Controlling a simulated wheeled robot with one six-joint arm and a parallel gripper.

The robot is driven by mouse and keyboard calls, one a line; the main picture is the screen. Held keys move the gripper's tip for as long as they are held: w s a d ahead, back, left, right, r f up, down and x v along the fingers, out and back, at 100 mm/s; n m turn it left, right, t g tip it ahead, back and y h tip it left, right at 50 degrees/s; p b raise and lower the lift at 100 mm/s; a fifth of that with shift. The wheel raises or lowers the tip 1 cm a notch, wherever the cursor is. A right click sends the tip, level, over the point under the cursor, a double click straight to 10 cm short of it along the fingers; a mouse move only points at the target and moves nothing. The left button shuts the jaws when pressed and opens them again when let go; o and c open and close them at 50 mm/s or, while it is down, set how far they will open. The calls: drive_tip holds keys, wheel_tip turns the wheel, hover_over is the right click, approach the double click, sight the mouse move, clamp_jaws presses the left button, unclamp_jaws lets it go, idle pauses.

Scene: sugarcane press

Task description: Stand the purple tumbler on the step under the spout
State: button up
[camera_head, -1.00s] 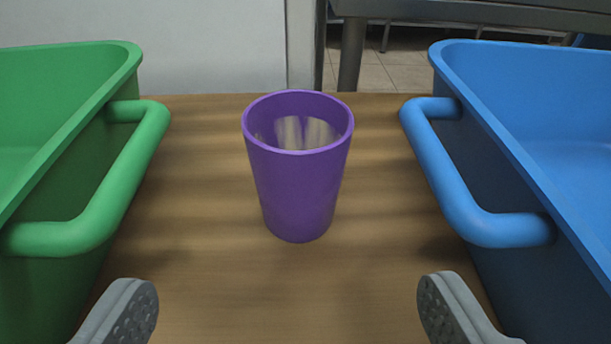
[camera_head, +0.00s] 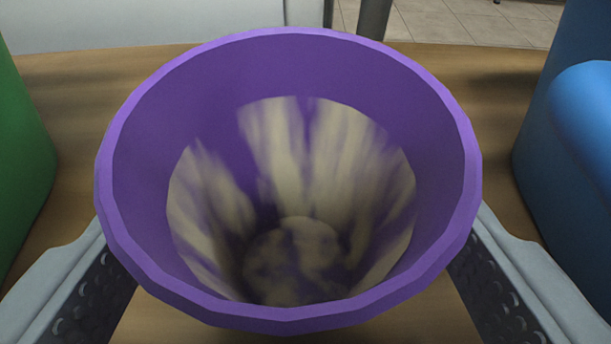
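The purple tumbler (camera_head: 290,315) stands upright on the wooden surface, very close to my camera, and fills the middle of the view. I look down into its open mouth. Its inside has blurry cream and brown patches on the wall and bottom. My gripper (camera_head: 290,250) is open, with one finger on each side of the tumbler. The step and the spout are not in view.
A green tub (camera_head: 22,160) stands close on the left and a blue tub (camera_head: 575,150) close on the right, leaving a lane between them. The wooden surface (camera_head: 75,95) ends behind the tumbler, with a pale panel (camera_head: 150,22) and tiled floor (camera_head: 470,22) beyond.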

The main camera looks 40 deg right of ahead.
sight(286, 181)
drive_tip(key=shift+x, duration=1.15)
drive_tip(key=shift+c, duration=0.4)
drive_tip(key=c, duration=1.1)
drive_tip(key=shift+o, duration=0.2)
drive_tip(key=shift+r, duration=0.1)
